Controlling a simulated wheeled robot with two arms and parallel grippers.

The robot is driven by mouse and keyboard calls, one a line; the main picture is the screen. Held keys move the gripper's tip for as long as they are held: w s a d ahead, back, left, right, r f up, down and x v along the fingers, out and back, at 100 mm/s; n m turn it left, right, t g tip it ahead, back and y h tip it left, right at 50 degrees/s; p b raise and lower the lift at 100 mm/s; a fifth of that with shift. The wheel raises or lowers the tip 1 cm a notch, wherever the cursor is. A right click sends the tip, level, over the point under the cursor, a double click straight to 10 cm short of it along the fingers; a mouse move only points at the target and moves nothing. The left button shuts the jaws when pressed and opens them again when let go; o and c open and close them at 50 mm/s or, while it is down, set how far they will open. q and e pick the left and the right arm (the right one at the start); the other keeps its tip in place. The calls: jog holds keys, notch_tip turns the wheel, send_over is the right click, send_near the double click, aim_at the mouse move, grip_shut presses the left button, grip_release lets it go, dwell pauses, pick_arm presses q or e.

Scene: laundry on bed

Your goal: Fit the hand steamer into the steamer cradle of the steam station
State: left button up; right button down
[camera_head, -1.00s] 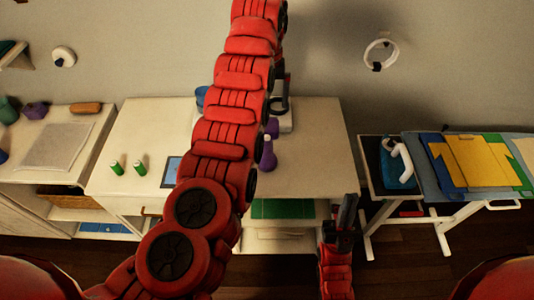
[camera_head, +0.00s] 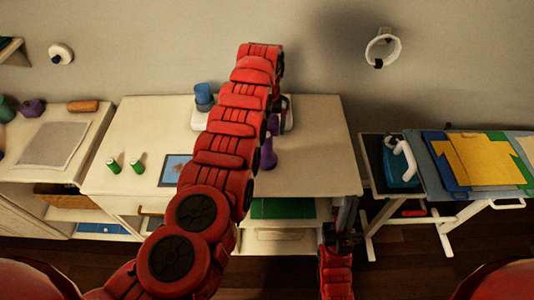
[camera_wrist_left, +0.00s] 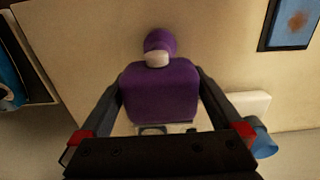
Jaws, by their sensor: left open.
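A purple body, which I take for the hand steamer (camera_wrist_left: 160,92), stands between the fingers of my left gripper (camera_wrist_left: 160,82) in the left wrist view. The fingers are open, one on each side of it, with a narrow gap. The white steam station (camera_head: 288,118) is at the back of the table, with a blue tank (camera_head: 204,94); my arm covers its middle. Dark cradle parts show just below the purple body in the wrist view; I cannot tell whether it is seated. My right gripper (camera_head: 344,222) is low in front of the table; its finger gap is unclear.
The table's right side is clear.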

pick_arm(q)
jog(key=shift+f, duration=0.25)
jog(key=shift+r, duration=0.1)
jog(key=shift+c, duration=1.1)
grip_shut()
jog(key=shift+r, duration=0.1)
